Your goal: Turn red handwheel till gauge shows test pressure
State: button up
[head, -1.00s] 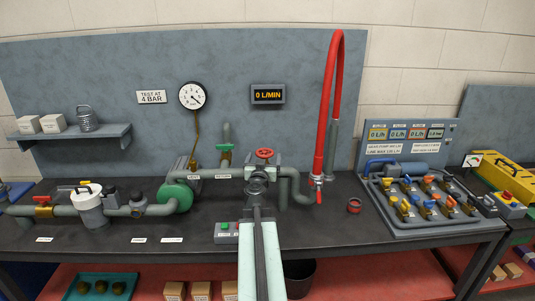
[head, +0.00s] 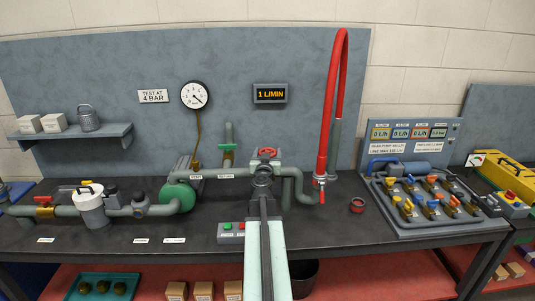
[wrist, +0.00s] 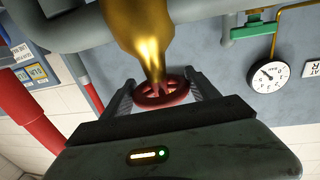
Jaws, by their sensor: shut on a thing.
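The red handwheel (head: 268,153) stands on its valve at the middle of the pipe line, and it also shows in the wrist view (wrist: 153,97). My gripper (head: 264,168) is at the handwheel, in front of it and partly hiding it. In the wrist view my gripper's fingers (wrist: 160,98) stand on either side of the wheel's rim, shut on it. The round white gauge (head: 195,95) hangs on the back panel, its dark needle pointing to the lower right; the exact reading is too small to tell. The sign (head: 153,96) beside it says TEST AT 4 BAR.
The display (head: 270,93) reads 1 L/MIN. A red hose (head: 330,110) arches at the right of the valve. A green-handled valve (head: 227,147) stands behind to the left. A green and red button box (head: 231,232) lies left of my arm.

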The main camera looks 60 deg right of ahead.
jog(key=shift+a+t, duration=0.1)
jog(key=shift+t, duration=0.2)
jog(key=n+t+y, duration=0.2)
jog(key=n+t, duration=0.1)
jog(key=shift+y, duration=0.3)
jog(key=n+t+y, duration=0.4)
jog(key=y, duration=0.1)
jog(key=shift+d+y, duration=0.2)
jog(key=shift+y, duration=0.1)
jog(key=shift+a+n+t+y, duration=0.1)
jog(key=shift+n+t+y, duration=0.45)
jog(key=shift+n+y, duration=0.75)
jog(key=shift+a+n+t+y, duration=0.1)
jog(key=shift+n+t+y, duration=0.65)
jog(key=shift+y, duration=0.95)
jog(key=shift+n+y, duration=0.3)
jog(key=shift+n, duration=0.05)
jog(key=shift+w, duration=0.1)
jog(key=o, duration=1.4)
